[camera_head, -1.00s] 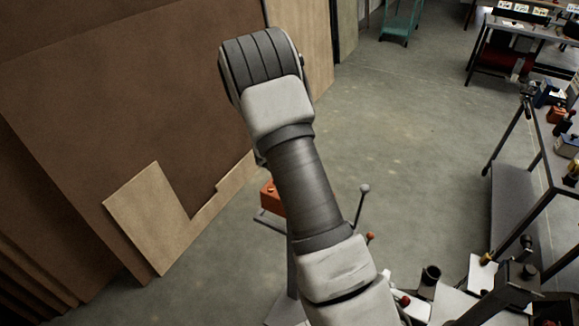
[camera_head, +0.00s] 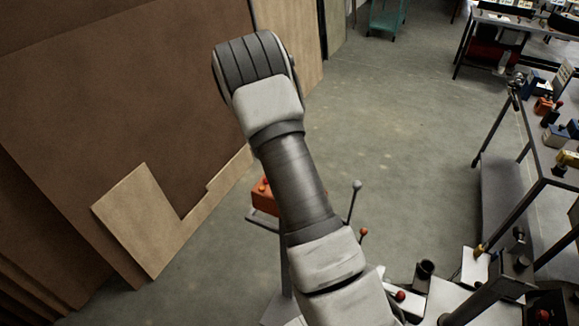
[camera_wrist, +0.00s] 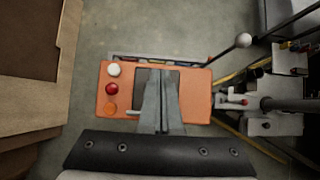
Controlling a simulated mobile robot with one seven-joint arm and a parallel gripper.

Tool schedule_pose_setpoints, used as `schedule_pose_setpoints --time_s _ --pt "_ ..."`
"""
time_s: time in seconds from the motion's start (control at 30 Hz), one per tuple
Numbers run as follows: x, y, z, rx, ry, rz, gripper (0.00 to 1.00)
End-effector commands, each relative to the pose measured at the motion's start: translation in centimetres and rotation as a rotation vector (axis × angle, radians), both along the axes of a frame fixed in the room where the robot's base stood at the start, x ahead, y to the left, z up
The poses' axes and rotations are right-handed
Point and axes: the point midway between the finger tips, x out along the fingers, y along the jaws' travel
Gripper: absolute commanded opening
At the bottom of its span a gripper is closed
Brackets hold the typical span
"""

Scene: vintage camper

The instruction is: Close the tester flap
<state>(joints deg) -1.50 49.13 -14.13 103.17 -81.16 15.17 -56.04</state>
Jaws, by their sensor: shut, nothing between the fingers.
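The tester is an orange box. In the head view its left part (camera_head: 264,195) shows beside my arm, on a small stand. In the wrist view the orange tester (camera_wrist: 197,100) fills the middle, with a white, a red and an orange button in a column on its left side. A dark rectangular area (camera_wrist: 143,78) sits at its middle, largely hidden by my fingers; I cannot tell how the flap stands. My gripper (camera_wrist: 162,82) is shut and empty, in front of the tester's middle. Contact cannot be told. The gripper is hidden in the head view.
A grey-knobbed lever (camera_head: 354,203) rises right of the tester. A cluttered workbench (camera_head: 545,160) stands at the right. Brown panels and a pale board (camera_head: 150,220) lean at the left. The concrete floor (camera_head: 400,130) beyond is clear.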

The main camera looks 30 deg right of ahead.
Motion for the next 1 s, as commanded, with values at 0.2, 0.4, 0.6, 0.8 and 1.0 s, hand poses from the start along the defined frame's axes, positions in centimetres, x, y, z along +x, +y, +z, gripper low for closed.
schedule_pose_setpoints --time_s 0.2,0.4,0.6,0.8,1.0 --pt "0.0 -0.1 -0.1 0.000 0.000 0.000 0.00" --pt "0.0 -0.1 -0.1 0.000 0.000 0.000 0.00" --pt "0.0 0.0 0.1 0.000 0.000 0.000 0.00" --pt "0.0 0.0 1.1 0.000 0.000 -0.001 0.00" --pt "0.0 0.0 1.6 0.001 0.000 -0.001 0.00"
